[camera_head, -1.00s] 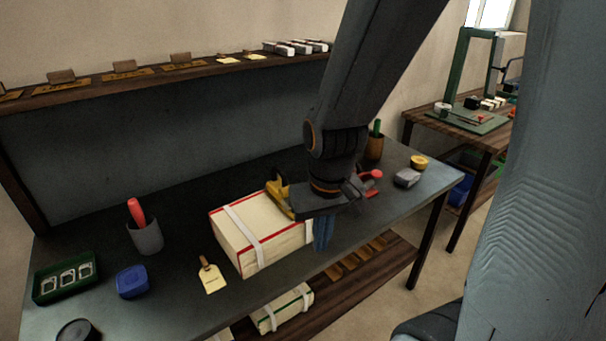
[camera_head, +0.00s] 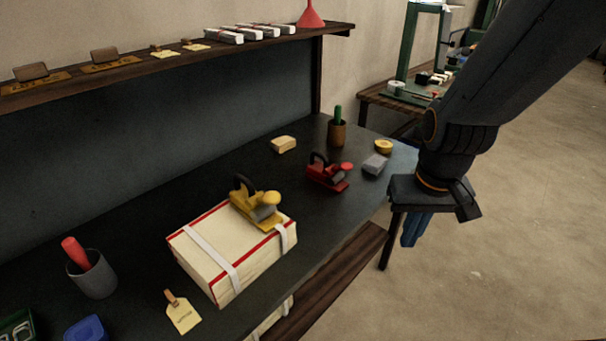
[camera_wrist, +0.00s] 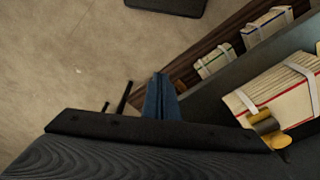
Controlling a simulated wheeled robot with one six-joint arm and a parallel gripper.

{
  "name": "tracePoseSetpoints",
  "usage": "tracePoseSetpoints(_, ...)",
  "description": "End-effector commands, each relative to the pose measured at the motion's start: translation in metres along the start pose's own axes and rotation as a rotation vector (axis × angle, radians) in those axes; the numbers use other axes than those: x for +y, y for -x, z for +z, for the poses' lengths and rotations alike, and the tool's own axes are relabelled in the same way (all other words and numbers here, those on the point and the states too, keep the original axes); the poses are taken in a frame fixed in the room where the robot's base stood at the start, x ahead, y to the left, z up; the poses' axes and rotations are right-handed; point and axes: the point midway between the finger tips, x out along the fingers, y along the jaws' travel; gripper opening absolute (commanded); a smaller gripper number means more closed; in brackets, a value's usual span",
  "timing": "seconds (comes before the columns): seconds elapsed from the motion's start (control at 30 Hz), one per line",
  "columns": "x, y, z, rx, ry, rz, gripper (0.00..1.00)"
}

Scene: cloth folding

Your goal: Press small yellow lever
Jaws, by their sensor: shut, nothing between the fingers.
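A yellow hand tool with a dark handle, a grey drum and a small rounded yellow end (camera_head: 271,198) sits on top of a cream book-like block (camera_head: 205,262) with red edges and white straps. A small yellow lever cannot be told apart clearly on this tool. In the wrist view the yellow tool (camera_wrist: 280,140) shows at the lower right, partly cut off by my gripper body. My gripper (camera_head: 411,232), with blue fingers, hangs to the right of the tool, past the table's front right edge and over the floor. In the wrist view its fingers (camera_wrist: 160,96) are together and empty.
A similar red tool (camera_head: 328,174) stands behind and right of the block, near a grey block (camera_head: 375,164), a yellow round item (camera_head: 383,146) and a brown cup (camera_head: 336,132). A wooden lower shelf (camera_head: 330,280) runs below.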

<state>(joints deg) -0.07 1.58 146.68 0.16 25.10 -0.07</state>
Motion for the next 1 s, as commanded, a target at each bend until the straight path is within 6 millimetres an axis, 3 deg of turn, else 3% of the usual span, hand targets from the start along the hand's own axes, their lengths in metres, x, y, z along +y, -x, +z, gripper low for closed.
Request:
tracePoseSetpoints(0.37,0.0,0.0,0.0,0.0,0.002,0.0,0.0)
tracePoseSetpoints(0.47,-0.005,0.002,-0.007,-0.001,0.052,-0.002,0.0)
tracePoseSetpoints(0.57,-0.021,0.008,-0.024,-0.005,0.207,-0.007,0.0)
tracePoseSetpoints(0.67,-0.049,0.021,-0.051,-0.014,0.475,-0.016,0.0)
tracePoseSetpoints(0.8,-0.105,0.05,-0.088,-0.029,0.954,-0.037,0.0)
tracePoseSetpoints(1.0,-0.192,0.101,-0.117,-0.045,1.64,-0.076,0.0)
